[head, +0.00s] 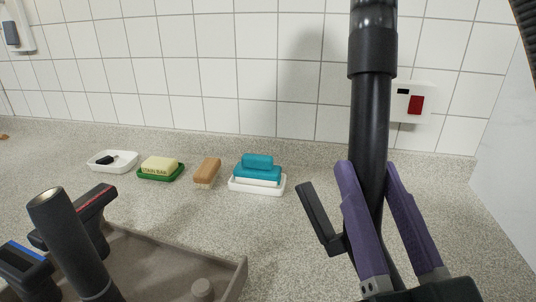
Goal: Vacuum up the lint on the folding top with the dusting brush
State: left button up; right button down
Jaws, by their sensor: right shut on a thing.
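My right gripper (375,190), with purple fingers, is shut on a black vacuum tube (372,110) at the right. The tube stands nearly upright and runs out of the top of the view. A black lever-like part (318,215) sticks out left of the fingers. The folding top (320,180) appears to be the grey speckled surface; I cannot make out lint on it. At the lower left are a dark round tube piece (70,240), a red-striped black head (90,205) and a blue-striped black head (22,262). I cannot tell whether one is the dusting brush. My left gripper is not in view.
A grey-brown tray (238,272) fills the lower left. Behind it stand a white dish (125,166), a yellow block on a green dish (160,164), a wooden brush (208,170) and teal blocks (257,168) on a white dish. A tiled wall with a red-switch plate (412,103) closes the back.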

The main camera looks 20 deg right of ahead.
jog(key=shift+s+d+p, duration=1.2)
jog(key=shift+s+d, duration=1.35)
jog(key=shift+d, duration=1.55)
notch_tip(320, 180, up, 7)
jog(key=p, duration=0.6)
jog(key=shift+p, duration=0.35)
jog(key=shift+r, duration=0.1)
